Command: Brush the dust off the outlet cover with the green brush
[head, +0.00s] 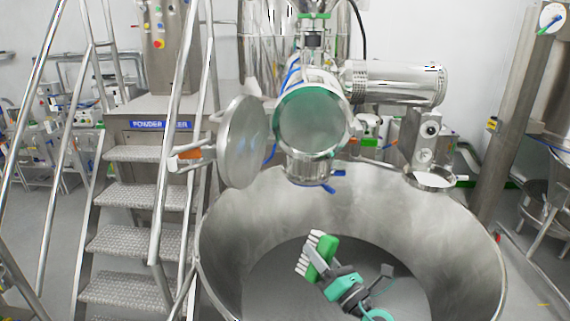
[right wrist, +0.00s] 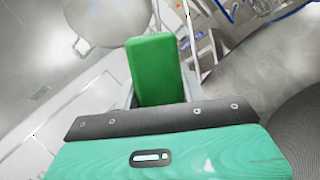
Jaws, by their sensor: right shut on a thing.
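The green brush (head: 321,255) has a green block with white bristles that point left. My right gripper (head: 328,277) is shut on it and holds it up over the large steel bowl. In the right wrist view the green block (right wrist: 157,68) stands out beyond the jaws, and its bristles are hidden. The round steel outlet cover, as I take it, (head: 243,141) hangs swung open left of the round outlet opening (head: 311,122). The cover is up and to the left of the brush, clear of it. Any dust is too faint to tell. My left gripper is not in view.
The wide steel bowl's rim (head: 478,222) surrounds the space below the outlet. Metal steps (head: 132,195) with handrails stand at the left, close to the cover. A horizontal steel cylinder (head: 395,84) and a small open port (head: 430,180) are at the right.

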